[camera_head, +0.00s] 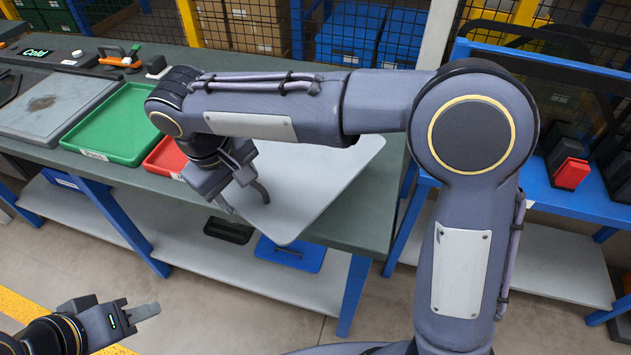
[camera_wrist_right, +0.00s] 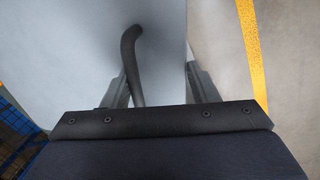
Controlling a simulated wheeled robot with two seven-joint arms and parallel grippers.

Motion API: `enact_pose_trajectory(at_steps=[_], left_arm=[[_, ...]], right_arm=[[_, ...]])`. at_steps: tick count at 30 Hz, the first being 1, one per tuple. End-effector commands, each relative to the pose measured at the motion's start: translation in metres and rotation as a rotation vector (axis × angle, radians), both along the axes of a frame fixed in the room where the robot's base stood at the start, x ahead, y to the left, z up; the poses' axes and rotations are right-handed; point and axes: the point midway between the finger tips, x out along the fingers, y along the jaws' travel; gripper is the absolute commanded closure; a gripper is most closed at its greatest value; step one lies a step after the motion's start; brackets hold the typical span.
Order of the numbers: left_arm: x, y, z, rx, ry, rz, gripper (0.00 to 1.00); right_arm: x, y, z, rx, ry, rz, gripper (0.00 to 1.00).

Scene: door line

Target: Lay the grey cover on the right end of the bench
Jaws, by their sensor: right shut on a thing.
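The grey cover (camera_head: 315,185) is a flat light-grey panel over the right end of the bench (camera_head: 370,205). Its near corner reaches past the bench's front edge. I cannot tell whether it touches the bench top. My right gripper (camera_head: 248,203) is shut on the cover's dark curved handle, partly hidden by the arm in the head view. In the right wrist view the cover (camera_wrist_right: 70,50) fills much of the picture, with the handle (camera_wrist_right: 131,50) at the fingers (camera_wrist_right: 158,88). My left gripper (camera_head: 140,313) is low at the left, away from the bench, holding nothing visible.
A green tray (camera_head: 112,125) and a red tray (camera_head: 165,158) stand left of the cover. A grey slab (camera_head: 50,105) lies farther left. A blue table (camera_head: 560,195) with a red block (camera_head: 571,174) stands at the right. A lower shelf (camera_head: 190,245) runs under the bench.

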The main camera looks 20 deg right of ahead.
Motion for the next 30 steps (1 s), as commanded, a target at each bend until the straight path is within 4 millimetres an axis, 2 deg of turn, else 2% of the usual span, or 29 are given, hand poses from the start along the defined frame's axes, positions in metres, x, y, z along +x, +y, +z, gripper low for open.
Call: enact_pose_trajectory(at_steps=[1, 3, 5, 9, 12, 15, 24, 30], left_arm=[[0.0, 0.0, -0.001, 0.0, 0.0, 0.0, 0.64], [0.0, 0.0, -0.002, 0.0, 0.0, 0.0, 0.64], [0.0, 0.0, -0.002, 0.0, 0.0, 0.0, 0.64], [0.0, 0.0, -0.003, 0.0, 0.0, 0.0, 0.64], [0.0, 0.0, -0.005, 0.0, 0.0, 0.0, 0.64], [0.0, 0.0, -0.005, 0.0, 0.0, 0.0, 0.64], [0.0, 0.0, -0.007, 0.0, 0.0, 0.0, 0.64], [0.0, 0.0, -0.01, 0.0, 0.0, 0.0, 0.64]], right_arm=[[0.0, -0.014, -0.005, -0.001, -0.001, -0.006, 0.83], [-0.001, -0.031, -0.012, -0.001, -0.001, -0.006, 0.95], [-0.001, -0.046, -0.019, -0.001, -0.001, -0.007, 1.0], [-0.002, -0.078, -0.036, -0.002, -0.001, -0.006, 1.0], [-0.003, -0.093, -0.056, -0.001, 0.001, -0.004, 1.0], [-0.003, -0.104, -0.07, -0.002, -0.001, -0.003, 1.0], [-0.004, -0.123, -0.093, 0.0, -0.001, -0.003, 1.0], [-0.003, -0.121, -0.119, -0.002, -0.001, -0.001, 1.0]])
